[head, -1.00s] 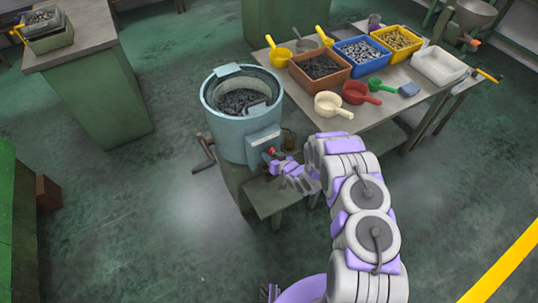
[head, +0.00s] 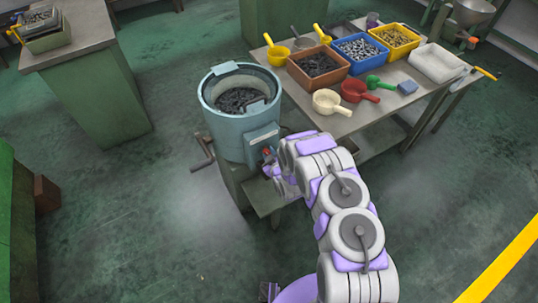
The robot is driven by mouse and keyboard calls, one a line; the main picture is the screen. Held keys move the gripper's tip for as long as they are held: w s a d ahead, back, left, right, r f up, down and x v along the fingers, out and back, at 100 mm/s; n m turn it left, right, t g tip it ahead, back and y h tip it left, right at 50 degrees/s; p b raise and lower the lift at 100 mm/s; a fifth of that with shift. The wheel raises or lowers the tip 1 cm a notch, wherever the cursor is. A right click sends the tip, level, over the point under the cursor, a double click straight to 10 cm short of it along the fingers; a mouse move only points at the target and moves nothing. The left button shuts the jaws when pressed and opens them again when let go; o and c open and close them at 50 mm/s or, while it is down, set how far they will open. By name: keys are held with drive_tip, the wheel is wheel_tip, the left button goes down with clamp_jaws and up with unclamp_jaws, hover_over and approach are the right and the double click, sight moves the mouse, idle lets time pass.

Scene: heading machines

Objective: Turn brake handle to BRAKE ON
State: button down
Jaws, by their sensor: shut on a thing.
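The blue-grey drum machine (head: 235,132) stands left of my arm, with dark parts (head: 238,101) inside its open top. A small red handle (head: 267,151) shows on a box on the drum's right front side. I take it for the brake handle. My gripper (head: 271,165) is at this handle, shut on it as far as I can see. My arm link hides much of the gripper, and the fingertips are small and unclear. No brake label is readable. A dark crank (head: 204,150) sticks out on the drum's left side.
A metal table (head: 385,115) at the right holds a brown bin (head: 319,66), a blue bin (head: 362,54), a yellow bin (head: 396,40) and several scoops. A green cabinet (head: 101,95) stands at the left. The floor in front of the drum is clear.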

drive_tip(key=shift+a, duration=0.1)
idle(0.5)
drive_tip(key=c, duration=1)
unclamp_jaws()
drive_tip(key=shift+o, duration=0.2)
drive_tip(key=shift+s, duration=0.1)
drive_tip(key=p+v, duration=0.3)
drive_tip(key=v, duration=1.4)
drive_tip(key=shift+s+f, duration=0.2)
drive_tip(key=shift+a, duration=0.1)
